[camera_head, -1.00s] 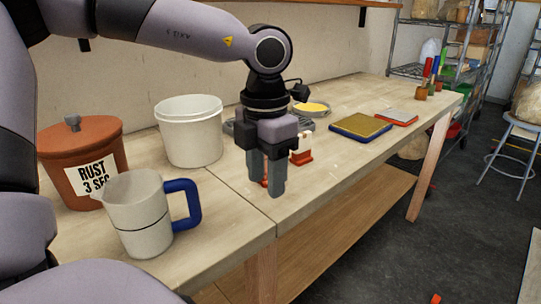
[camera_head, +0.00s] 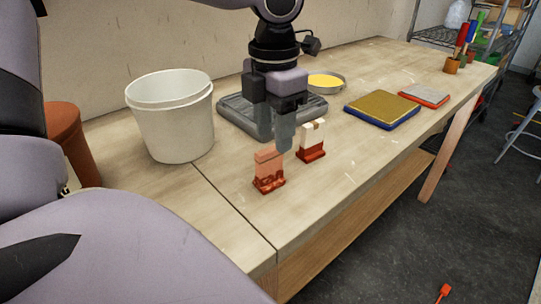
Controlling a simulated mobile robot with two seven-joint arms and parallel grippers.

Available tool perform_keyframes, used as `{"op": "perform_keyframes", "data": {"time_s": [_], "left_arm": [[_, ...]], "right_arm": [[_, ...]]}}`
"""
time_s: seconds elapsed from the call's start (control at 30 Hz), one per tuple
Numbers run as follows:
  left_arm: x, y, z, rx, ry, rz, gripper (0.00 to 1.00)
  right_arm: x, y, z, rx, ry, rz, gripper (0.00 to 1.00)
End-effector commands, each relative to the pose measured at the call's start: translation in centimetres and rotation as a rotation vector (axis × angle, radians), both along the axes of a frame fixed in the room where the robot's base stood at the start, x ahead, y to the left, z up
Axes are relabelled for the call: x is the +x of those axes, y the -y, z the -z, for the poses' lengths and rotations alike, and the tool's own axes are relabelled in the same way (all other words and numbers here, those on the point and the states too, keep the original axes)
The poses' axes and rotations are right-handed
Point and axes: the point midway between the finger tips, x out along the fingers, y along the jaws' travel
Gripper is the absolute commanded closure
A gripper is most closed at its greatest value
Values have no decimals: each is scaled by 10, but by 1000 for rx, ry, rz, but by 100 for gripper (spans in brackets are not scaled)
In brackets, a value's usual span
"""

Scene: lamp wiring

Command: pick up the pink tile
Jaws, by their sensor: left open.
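The pink tile (camera_head: 268,161) stands upright in a small glossy red holder (camera_head: 269,184) near the front edge of the table. A cream-white tile (camera_head: 313,132) stands in a similar red holder to its right and a little farther back. My left gripper (camera_head: 284,146) points down just behind and between the two tiles. It is open, with nothing seen between its fingers. The fingers overlap in this view, so their gap is hard to see. Whether a finger touches a tile cannot be told. My right gripper is not in view.
A grey tray (camera_head: 232,113) lies behind my left gripper, with a round dish of yellow (camera_head: 325,82) beside it. A white bucket (camera_head: 173,125) stands left. A blue-edged gold pad (camera_head: 382,109) and a red-edged grey pad (camera_head: 424,96) lie right. The table front (camera_head: 330,205) is clear.

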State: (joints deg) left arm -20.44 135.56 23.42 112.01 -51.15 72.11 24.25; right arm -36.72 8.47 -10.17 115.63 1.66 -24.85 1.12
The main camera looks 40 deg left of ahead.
Motion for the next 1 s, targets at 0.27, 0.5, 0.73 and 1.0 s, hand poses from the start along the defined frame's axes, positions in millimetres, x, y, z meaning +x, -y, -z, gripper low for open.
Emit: {"op": "perform_keyframes", "data": {"time_s": [0.27, 0.5, 0.73, 1.0], "left_arm": [[-2, -4, 31, -2, -5, -2, 53], [-2, -9, 65, -1, -5, -1, 53], [-2, -9, 70, -1, -1, 0, 53], [-2, -9, 70, -1, -1, 0, 100]], "right_arm": [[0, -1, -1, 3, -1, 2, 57], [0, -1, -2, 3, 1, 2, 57], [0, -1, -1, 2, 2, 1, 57], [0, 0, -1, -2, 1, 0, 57]]}}
